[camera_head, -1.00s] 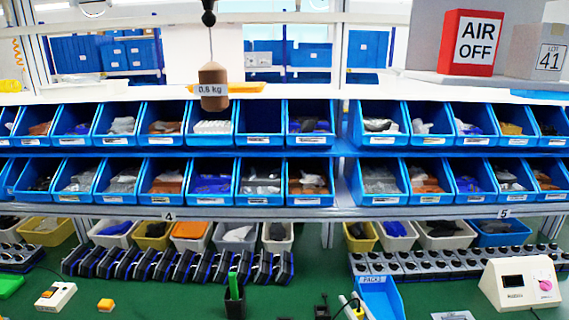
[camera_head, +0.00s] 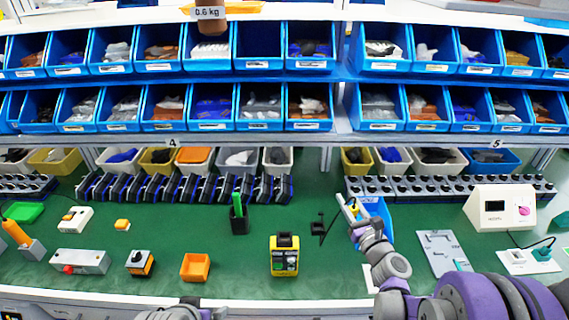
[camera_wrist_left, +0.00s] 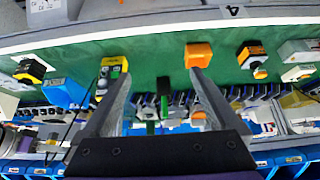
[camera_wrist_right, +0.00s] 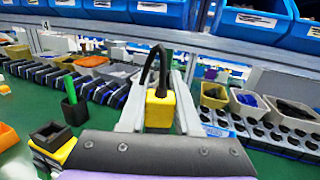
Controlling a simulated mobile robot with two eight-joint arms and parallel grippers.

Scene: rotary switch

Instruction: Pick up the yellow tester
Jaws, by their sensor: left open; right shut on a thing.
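The yellow tester (camera_wrist_right: 160,108), a small yellow block with a black cable looping from its top, is between the fingers of my right gripper (camera_head: 347,207). The right gripper is shut on it, beside the blue PACKS bin. The tester also shows small in the head view (camera_head: 354,209), partly covered by the fingers. I cannot tell whether it is clear of the table.
A yellow-and-black device (camera_head: 284,257) stands at the table's middle front. An orange bin (camera_head: 195,267), a black holder with a green item (camera_head: 239,218) and a grey plate (camera_head: 443,252) are around.

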